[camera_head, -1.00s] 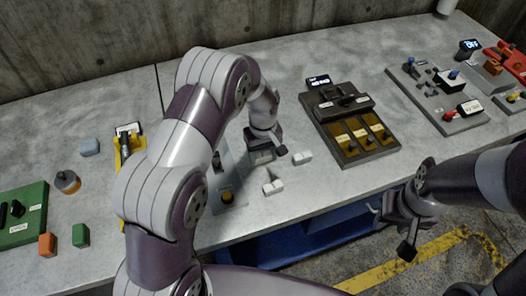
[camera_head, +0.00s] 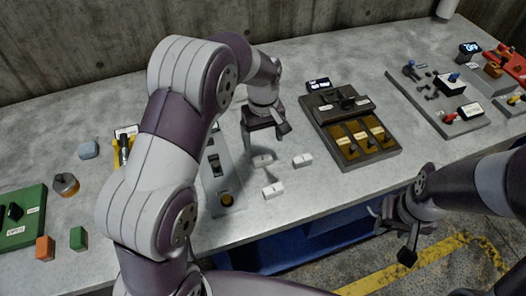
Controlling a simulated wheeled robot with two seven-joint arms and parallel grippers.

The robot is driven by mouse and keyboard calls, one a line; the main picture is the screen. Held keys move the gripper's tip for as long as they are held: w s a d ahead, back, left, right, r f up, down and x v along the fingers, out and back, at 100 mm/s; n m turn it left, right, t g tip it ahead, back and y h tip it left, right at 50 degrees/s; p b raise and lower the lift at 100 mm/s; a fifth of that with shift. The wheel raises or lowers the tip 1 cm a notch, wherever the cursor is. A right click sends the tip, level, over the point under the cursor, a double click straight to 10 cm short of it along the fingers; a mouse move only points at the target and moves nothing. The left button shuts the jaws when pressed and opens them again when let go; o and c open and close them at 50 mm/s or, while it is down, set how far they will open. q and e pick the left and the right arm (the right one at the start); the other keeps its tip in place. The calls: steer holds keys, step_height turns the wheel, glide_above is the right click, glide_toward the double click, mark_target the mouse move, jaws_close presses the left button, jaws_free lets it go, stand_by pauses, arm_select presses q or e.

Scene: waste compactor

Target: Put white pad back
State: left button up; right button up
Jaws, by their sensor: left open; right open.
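Three small white pads lie loose on the grey worktop: one (camera_head: 262,161) just below my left gripper, one (camera_head: 302,160) to its right, and one (camera_head: 273,190) nearer the front edge. I cannot tell which of them the task means. My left gripper (camera_head: 267,138) is open and empty, held above the worktop, apart from the pads. A grey panel (camera_head: 222,186) with a dark switch and a yellow round button lies left of the pads, partly hidden by my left arm. My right gripper (camera_head: 402,238) is open and empty, beyond the worktop's front edge.
A dark panel (camera_head: 326,114) with three brown plates stands right of the pads. A grey lever panel (camera_head: 444,118) is farther right.

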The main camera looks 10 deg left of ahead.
arm_select(q)
steer(key=s+a+r+m, duration=0.1)
steer(key=s+a+m, duration=0.1)
steer(key=s, duration=0.7)
steer(key=s+a+m+t, duration=0.1)
steer(key=s+a+m, duration=0.1)
steer(key=s+m, duration=0.3)
steer(key=s, duration=0.4)
steer(key=shift+s+a+r, duration=0.25)
steer(key=shift+s+r, duration=0.15)
